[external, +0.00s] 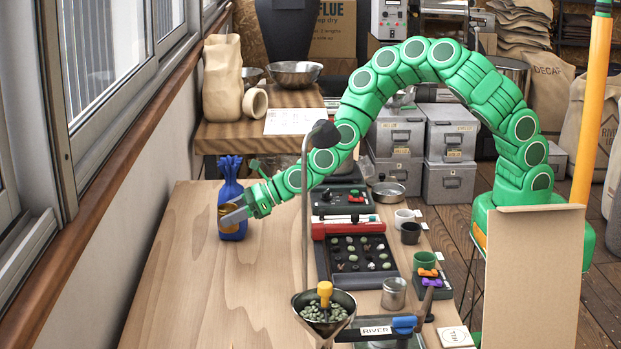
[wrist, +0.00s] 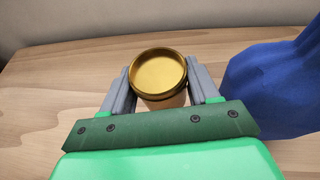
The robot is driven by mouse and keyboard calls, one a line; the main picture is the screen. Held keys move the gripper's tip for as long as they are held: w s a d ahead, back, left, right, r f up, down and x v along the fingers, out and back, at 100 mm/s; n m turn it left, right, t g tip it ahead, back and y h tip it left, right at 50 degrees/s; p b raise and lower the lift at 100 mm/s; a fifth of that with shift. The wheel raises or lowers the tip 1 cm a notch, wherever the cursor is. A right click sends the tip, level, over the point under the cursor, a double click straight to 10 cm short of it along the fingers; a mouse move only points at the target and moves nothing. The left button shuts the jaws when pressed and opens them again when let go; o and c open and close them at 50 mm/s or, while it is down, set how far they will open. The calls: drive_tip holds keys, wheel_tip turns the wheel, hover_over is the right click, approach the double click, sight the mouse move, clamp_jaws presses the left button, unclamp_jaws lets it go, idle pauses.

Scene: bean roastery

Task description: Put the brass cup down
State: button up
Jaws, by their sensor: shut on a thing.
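The brass cup (wrist: 159,76) is between the two grey fingers of my gripper (wrist: 161,92) in the wrist view, its round golden top facing the camera. In the external view my gripper (external: 234,217) is at the far left of the table, beside a blue tied bag (external: 230,190). There the brass cup shows only as a small golden patch (external: 226,211) in front of the bag, partly hidden by the fingers. The blue bag (wrist: 270,88) is close to the right finger in the wrist view. I cannot tell whether the cup touches the wooden table (external: 205,290).
A metal stand pole (external: 305,220) rises near my arm, with a funnel of green beans (external: 322,310) at the front. A black tray of beans (external: 358,255) and several cups line the table's right side. The table's left front is clear.

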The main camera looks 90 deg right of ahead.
drive_tip(key=shift+f, duration=3.8)
drive_tip(key=shift+f, duration=0.1)
drive_tip(key=o, duration=1.1)
